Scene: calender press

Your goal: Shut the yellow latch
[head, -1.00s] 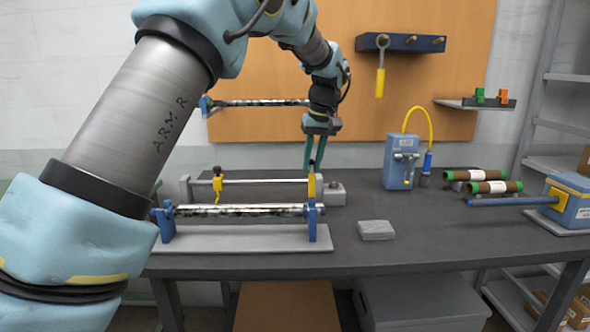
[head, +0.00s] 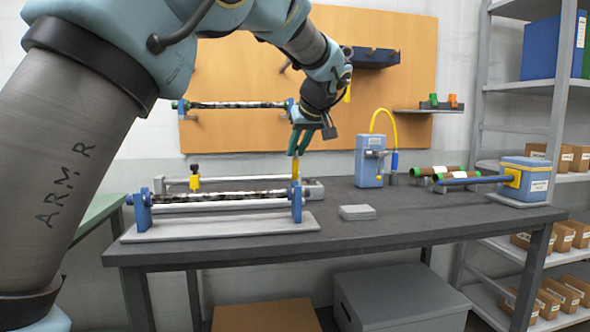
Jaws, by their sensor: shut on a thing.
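The calender press (head: 245,205) stands on the dark bench, with a dark-mottled roller between two blue end posts on a pale base. Behind it runs a second bar with two yellow latches. The left yellow latch (head: 194,184) has a black knob and stands clear of my arm. The right yellow latch (head: 295,171) stands roughly upright behind the right blue post, which hides its lower part. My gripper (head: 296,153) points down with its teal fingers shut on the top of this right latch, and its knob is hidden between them.
A grey block (head: 357,212) lies right of the press. A blue device (head: 369,162) with a yellow hose stands behind it. Brown rolls (head: 432,172) and a blue box (head: 527,178) occupy the right end. Another roller (head: 237,105) hangs on the orange back panel. The bench's front right is clear.

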